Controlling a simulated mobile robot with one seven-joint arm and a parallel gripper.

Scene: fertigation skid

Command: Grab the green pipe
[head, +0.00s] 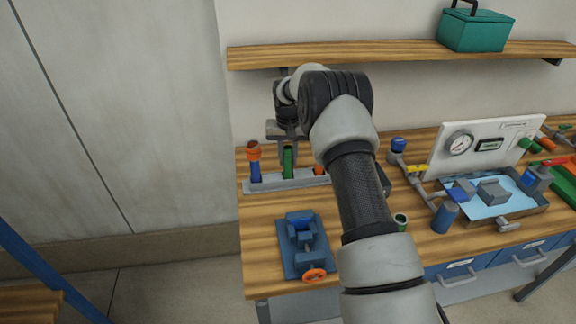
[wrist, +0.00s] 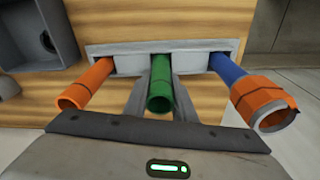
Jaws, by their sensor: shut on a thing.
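The green pipe (head: 288,162) stands in the middle of a grey rack (head: 266,186) on the wooden workbench. It also shows in the wrist view (wrist: 160,85), between the two fingers of my gripper (wrist: 160,104). My gripper (head: 289,152) comes down from above and is shut on the green pipe near its upper part. The pipe's lower end sits in the rack, and my arm hides part of the rack's right side in the head view.
A blue pipe with an orange fitting (head: 254,162) stands left of the green pipe, and an orange pipe (head: 319,170) stands right. A blue vise (head: 302,243) is in front. A gauge panel (head: 480,146) and a tray (head: 540,208) are at right. A shelf (head: 380,53) runs above.

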